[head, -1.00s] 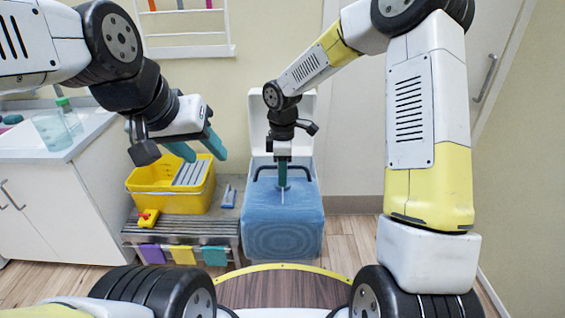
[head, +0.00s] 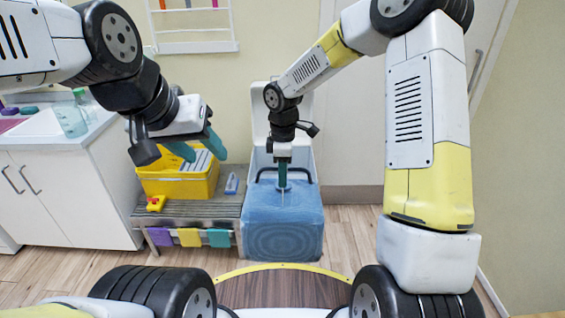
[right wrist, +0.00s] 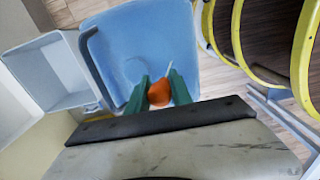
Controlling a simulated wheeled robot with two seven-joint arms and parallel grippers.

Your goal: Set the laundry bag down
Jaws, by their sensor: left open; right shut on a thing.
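The blue laundry bag (head: 283,232) is upright below my right gripper (head: 283,182) in the head view. I cannot tell whether its base touches the floor. In the right wrist view, the gripper's green fingers (right wrist: 160,92) are closed on an orange part (right wrist: 159,93) above the bag's blue top (right wrist: 150,40). A thin white cord shows beside it. My left gripper (head: 198,148) is open and empty, in front of the yellow tub.
A white container (head: 262,125) with a dark bar (head: 264,169) stands close behind the bag. A slatted bench (head: 190,211) left of it carries a yellow tub (head: 165,184) and small items. A white cabinet (head: 60,195) is at left. Wooden floor (head: 345,235) is clear at right.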

